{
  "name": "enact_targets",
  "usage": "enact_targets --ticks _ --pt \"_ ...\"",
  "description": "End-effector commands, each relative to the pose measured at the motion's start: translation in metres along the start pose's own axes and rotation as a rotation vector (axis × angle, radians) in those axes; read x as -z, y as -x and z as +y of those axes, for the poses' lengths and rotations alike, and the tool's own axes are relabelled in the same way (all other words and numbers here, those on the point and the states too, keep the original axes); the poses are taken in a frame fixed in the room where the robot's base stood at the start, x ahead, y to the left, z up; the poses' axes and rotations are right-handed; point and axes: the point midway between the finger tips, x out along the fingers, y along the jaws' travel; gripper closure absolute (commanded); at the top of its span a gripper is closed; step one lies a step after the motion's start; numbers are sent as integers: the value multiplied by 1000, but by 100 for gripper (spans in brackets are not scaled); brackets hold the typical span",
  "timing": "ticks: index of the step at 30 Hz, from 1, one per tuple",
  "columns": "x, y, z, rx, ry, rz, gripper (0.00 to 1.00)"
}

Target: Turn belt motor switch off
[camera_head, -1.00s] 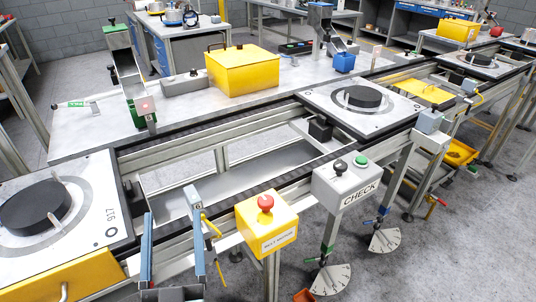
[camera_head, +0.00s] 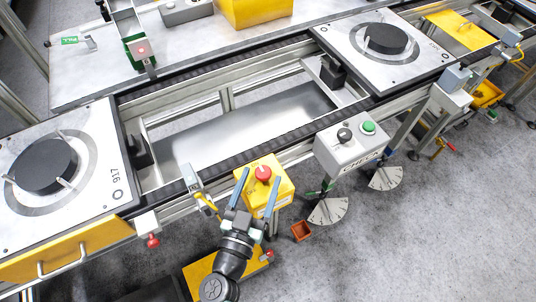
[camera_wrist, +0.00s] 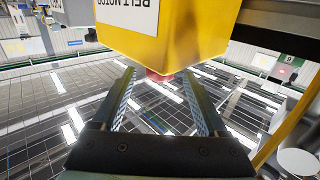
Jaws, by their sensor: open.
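The belt motor switch is a yellow box (camera_head: 277,180) with a red knob (camera_head: 263,173) on top, mounted at the near side of the conveyor. My gripper (camera_head: 262,178) is open and empty at the box, its two blue-grey fingers spread on either side of the knob in the head view. In the wrist view the yellow box (camera_wrist: 165,32) appears upside down with its BELT MOTOR label. The knob (camera_wrist: 159,76) shows partly below the box edge, between the fingertips (camera_wrist: 159,73). I cannot tell whether a finger touches it.
A grey CHECK box (camera_head: 350,146) with black and green buttons stands to the right. A pallet (camera_head: 92,215) with a black disc lies at left, another pallet (camera_head: 345,35) at upper right. A small sensor post (camera_head: 193,178) with a yellow cable stands just left of the switch.

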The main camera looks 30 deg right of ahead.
Motion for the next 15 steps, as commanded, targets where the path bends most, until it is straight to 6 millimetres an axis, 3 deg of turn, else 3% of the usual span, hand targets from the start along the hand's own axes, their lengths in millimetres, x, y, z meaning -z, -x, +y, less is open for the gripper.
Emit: enact_targets --ticks 6,15 --pt "1 -41 0 -1 -1 1 24" --pt "0 -61 0 0 -1 -1 24"
